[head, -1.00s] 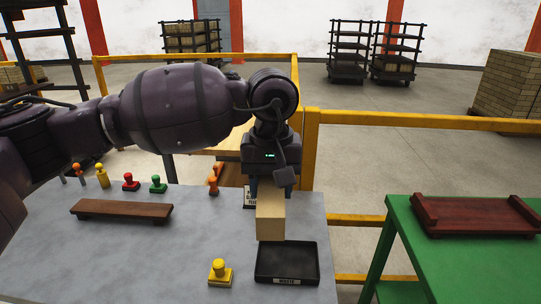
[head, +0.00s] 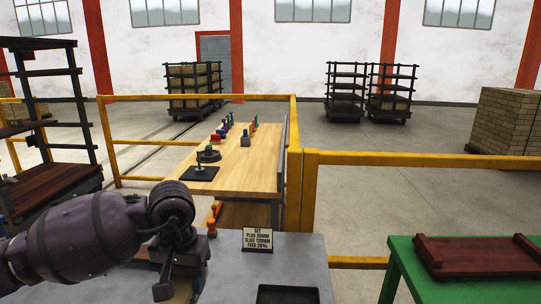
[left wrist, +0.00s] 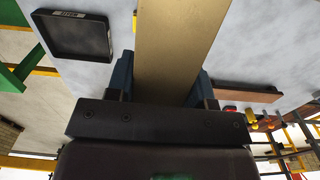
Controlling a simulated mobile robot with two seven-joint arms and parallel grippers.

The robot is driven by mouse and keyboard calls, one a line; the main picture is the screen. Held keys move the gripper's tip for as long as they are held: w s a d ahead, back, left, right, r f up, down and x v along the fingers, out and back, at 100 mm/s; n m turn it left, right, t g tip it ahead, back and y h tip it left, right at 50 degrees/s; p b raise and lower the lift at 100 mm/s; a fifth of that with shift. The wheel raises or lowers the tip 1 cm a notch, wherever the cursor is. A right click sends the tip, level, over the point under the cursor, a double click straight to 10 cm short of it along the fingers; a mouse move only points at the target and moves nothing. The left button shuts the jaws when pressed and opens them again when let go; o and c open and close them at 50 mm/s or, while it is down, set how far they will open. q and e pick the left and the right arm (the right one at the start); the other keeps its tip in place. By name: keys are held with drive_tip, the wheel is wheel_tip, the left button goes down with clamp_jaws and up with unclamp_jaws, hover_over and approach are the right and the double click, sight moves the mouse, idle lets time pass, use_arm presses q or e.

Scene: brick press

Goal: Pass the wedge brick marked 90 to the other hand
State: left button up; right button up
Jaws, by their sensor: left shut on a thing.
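My left gripper (left wrist: 163,78) is shut on a tan brick (left wrist: 178,38), which stands out between its two blue fingers in the left wrist view. No number shows on the brick's visible face, and I cannot tell its full shape. In the head view the left gripper's body (head: 180,255) is at the lower left, over the grey table (head: 228,272). My right gripper is in neither view.
A black tray (head: 288,295) lies on the grey table, with a small text sign (head: 257,240) behind it. A green table (head: 415,262) with a dark red wooden board (head: 475,255) stands at right. Yellow rails (head: 420,158) and a wooden bench (head: 250,175) are beyond.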

use_arm(q)
drive_tip(key=s+a+f+n, duration=0.1)
drive_tip(key=s+a+f, duration=0.2)
drive_tip(key=f, duration=0.3)
drive_tip(key=shift+s+a, duration=0.3)
drive_tip(key=shift+a, duration=0.55)
drive_tip(key=shift+f, duration=0.1)
